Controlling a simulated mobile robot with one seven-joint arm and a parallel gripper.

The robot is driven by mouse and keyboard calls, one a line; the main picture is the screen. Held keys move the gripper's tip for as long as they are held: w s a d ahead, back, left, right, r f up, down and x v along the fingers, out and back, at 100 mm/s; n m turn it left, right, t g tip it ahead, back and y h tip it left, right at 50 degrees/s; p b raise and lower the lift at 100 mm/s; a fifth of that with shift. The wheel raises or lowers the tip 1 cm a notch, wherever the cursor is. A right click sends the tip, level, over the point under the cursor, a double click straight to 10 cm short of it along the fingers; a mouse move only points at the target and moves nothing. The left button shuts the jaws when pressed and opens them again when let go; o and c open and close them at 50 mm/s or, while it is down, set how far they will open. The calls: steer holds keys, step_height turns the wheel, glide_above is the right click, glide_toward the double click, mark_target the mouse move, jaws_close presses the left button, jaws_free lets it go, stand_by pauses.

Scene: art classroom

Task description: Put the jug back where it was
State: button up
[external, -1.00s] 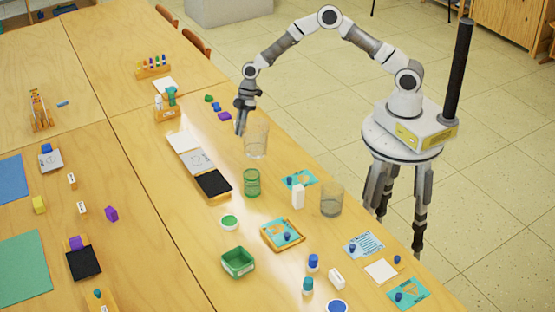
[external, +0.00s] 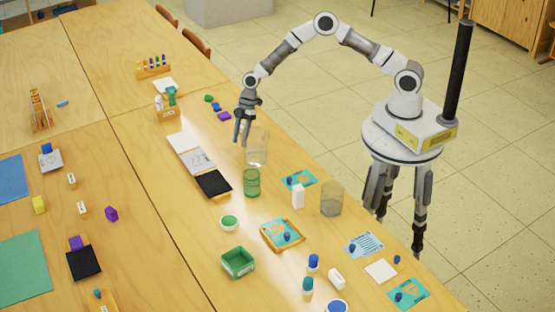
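A clear glass vessel, which I take to be the jug (external: 259,148), is upright at the right edge of my gripper, near the table's right edge. My gripper (external: 241,140) points down at the jug's left side, and the two move together, so it appears shut on the jug's left side. The exact grip is too small to see. The jug's base is close to the table top; I cannot tell whether it touches. A second clear glass vessel (external: 331,200) stands further right, near the edge.
A green glass (external: 251,183) stands just in front of the jug. A row of white, grey and black tiles (external: 214,184) lies to the left. A white block (external: 298,196) and a teal card (external: 299,180) lie to the right. Small coloured pieces (external: 217,107) lie behind my gripper.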

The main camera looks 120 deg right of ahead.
steer(key=shift+r, duration=0.1)
steer(key=shift+r+p, duration=0.2)
steer(key=shift+p, duration=0.1)
steer(key=v, duration=1.1)
steer(key=shift+s+r, duration=0.2)
steer(key=shift+r, duration=0.15)
